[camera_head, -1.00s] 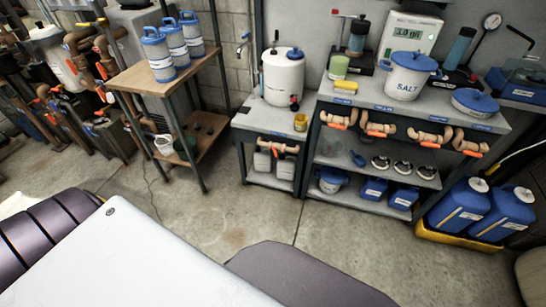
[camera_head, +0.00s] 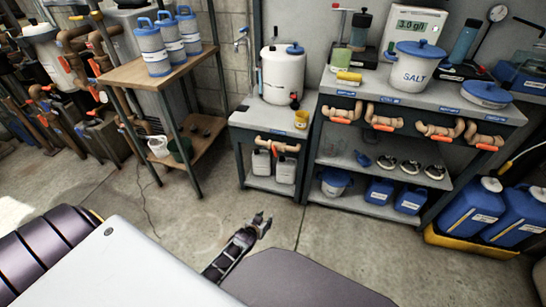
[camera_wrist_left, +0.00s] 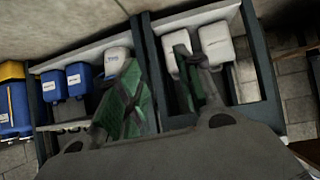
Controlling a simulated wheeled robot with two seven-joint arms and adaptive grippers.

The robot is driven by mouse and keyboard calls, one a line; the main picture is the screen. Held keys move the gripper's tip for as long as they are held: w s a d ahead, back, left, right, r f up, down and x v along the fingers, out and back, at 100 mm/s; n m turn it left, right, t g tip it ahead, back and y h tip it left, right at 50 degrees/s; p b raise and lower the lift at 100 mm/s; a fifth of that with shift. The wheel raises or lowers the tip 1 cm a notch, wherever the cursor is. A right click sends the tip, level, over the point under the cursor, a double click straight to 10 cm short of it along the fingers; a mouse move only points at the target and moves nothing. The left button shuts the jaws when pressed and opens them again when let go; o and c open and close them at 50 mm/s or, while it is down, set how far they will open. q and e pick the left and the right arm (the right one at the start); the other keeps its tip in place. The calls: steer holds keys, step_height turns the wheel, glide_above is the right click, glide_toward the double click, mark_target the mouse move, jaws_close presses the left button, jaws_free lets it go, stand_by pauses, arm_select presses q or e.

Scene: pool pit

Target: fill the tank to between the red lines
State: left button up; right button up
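The white tank (camera_head: 283,75) stands upright on the small grey bench (camera_head: 270,122), with a dark tap with red on it (camera_head: 294,101) low on its front. No red lines or water level can be made out on it. A small yellow cup (camera_head: 301,119) stands on the bench at its right. A wall tap (camera_head: 241,36) is left of the tank. My left gripper (camera_head: 262,222) is open and empty, low over the floor in front of the bench. In the left wrist view its two green-padded fingers (camera_wrist_left: 155,70) are spread, with the bench's lower shelf beyond. My right gripper is out of view.
White jugs (camera_head: 273,165) sit on the bench's lower shelf. The larger bench holds a salt tub (camera_head: 415,65) and a meter reading 3.0 g/l (camera_head: 412,27). A wooden table (camera_head: 130,72) carries blue-lidded canisters. Floor (camera_head: 135,210) between is clear.

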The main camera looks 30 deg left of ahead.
arm_select(q)
steer(key=w+a+r+n+t+y+b, duration=0.1)
steer(key=w+a+r+t+b, duration=0.2)
steer(key=w+r+b, duration=0.2)
steer(key=w+a+r+n+t+y+b, duration=0.1)
steer(key=w+a+r+n+t+b, duration=0.1)
steer(key=w+r, duration=0.5)
steer(key=shift+w+a+r+n+t+y+b, duration=0.35)
steer(key=shift+a+r+t+b, duration=0.65)
steer(key=shift+r+b, duration=1.15)
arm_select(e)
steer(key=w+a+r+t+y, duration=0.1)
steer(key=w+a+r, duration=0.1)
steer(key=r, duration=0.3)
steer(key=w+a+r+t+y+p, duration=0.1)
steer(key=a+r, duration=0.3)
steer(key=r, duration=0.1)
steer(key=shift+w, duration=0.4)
arm_select(q)
steer(key=shift+w+a+r, duration=0.1)
steer(key=shift+a+r, duration=0.05)
steer(key=shift+r, duration=0.4)
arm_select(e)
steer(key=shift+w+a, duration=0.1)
